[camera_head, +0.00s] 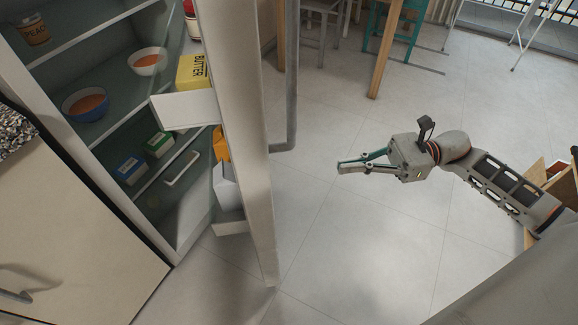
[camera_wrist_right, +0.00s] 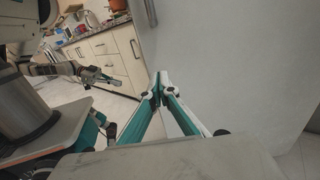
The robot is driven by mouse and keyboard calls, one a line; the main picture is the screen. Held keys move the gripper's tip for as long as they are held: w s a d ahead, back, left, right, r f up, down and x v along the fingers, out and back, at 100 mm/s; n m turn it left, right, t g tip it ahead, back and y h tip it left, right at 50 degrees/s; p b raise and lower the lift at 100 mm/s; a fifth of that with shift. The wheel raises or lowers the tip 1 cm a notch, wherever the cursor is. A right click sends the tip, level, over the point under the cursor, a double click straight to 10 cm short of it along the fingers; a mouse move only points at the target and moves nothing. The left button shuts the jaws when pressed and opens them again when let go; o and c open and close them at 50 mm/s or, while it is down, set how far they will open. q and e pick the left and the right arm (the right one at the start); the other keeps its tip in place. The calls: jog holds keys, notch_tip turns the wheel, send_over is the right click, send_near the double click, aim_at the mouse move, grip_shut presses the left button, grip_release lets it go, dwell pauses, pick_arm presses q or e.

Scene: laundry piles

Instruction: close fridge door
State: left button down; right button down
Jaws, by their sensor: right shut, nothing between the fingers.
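The fridge door (camera_head: 240,150) stands wide open and shows nearly edge-on in the head view, its long grey handle (camera_head: 291,80) on the right side. The open fridge interior (camera_head: 112,95) is to its left. My right gripper (camera_head: 340,167) is shut and empty, to the right of the door with a gap of floor showing between. In the right wrist view, its fingertips (camera_wrist_right: 160,78) point toward the door's pale outer face (camera_wrist_right: 230,60); whether they touch it cannot be told. My left gripper (camera_wrist_right: 95,76) shows small there; its jaws are unclear.
Fridge shelves hold bowls (camera_head: 86,103), a can (camera_head: 34,29) and boxes (camera_head: 130,168); door bins hold a yellow butter box (camera_head: 192,72). A beige cabinet (camera_head: 70,230) stands left. Chairs (camera_head: 398,25) and a wooden table leg (camera_head: 385,50) are behind.

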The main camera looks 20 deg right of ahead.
pick_arm(q)
jog(key=shift+s+a+f+p, duration=0.2)
jog(key=shift+a+f+p, duration=0.1)
jog(key=shift+a+p, duration=0.3)
pick_arm(e)
jog(key=x, duration=1.4)
jog(key=shift+a+r, duration=0.1)
jog(key=shift+a, duration=0.05)
